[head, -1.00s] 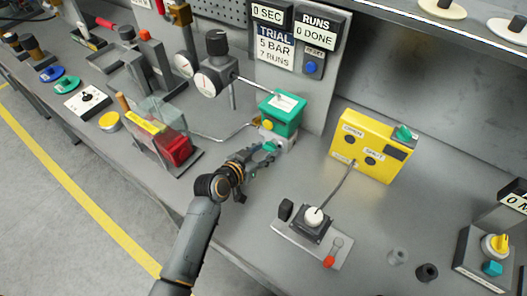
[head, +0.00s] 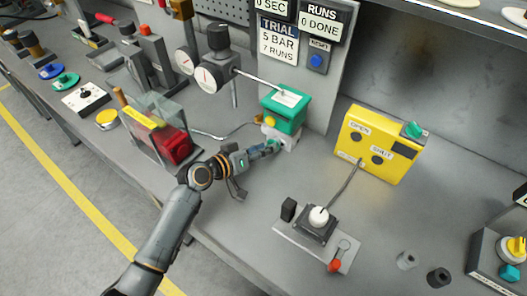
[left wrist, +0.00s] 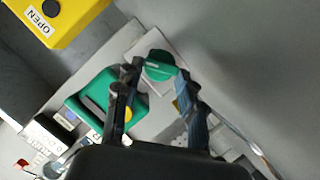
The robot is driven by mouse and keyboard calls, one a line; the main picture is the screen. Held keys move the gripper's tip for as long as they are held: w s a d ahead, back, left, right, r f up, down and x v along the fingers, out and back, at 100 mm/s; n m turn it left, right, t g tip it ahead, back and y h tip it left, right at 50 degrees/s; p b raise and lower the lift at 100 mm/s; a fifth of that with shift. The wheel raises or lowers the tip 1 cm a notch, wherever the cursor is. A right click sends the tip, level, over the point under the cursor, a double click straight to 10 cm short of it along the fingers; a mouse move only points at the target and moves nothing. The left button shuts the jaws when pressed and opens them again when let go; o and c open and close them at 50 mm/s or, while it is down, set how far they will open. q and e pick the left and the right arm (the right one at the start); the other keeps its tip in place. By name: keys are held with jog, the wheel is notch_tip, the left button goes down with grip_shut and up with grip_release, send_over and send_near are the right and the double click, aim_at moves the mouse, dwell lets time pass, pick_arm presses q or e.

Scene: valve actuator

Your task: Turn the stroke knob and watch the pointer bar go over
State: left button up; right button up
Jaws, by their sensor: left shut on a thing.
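The valve actuator is a green box (head: 285,110) on a pale base, below the trial sign. The green stroke knob (left wrist: 160,66) is on its near side and shows between my fingertips in the left wrist view. In the head view my left gripper (head: 274,147) reaches the knob from the front left and mostly hides it. My left gripper (left wrist: 160,76) is shut on the knob. A dark slot or bar (left wrist: 95,106) shows on the green box; I cannot tell whether it is the pointer bar. My right gripper is not in view.
A yellow OPEN/SHUT box (head: 378,145) stands right of the actuator. A joystick box (head: 317,222) with a red tag lies in front of it. A clear-covered red unit (head: 163,132) stands left of my gripper. Gauges (head: 208,78) and a thin pipe are behind.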

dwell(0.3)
pick_arm(q)
jog(key=o, duration=1.2)
jog(key=shift+c, duration=0.2)
jog(key=shift+a, duration=0.15)
jog(key=v, duration=1.2)
jog(key=shift+f, duration=0.15)
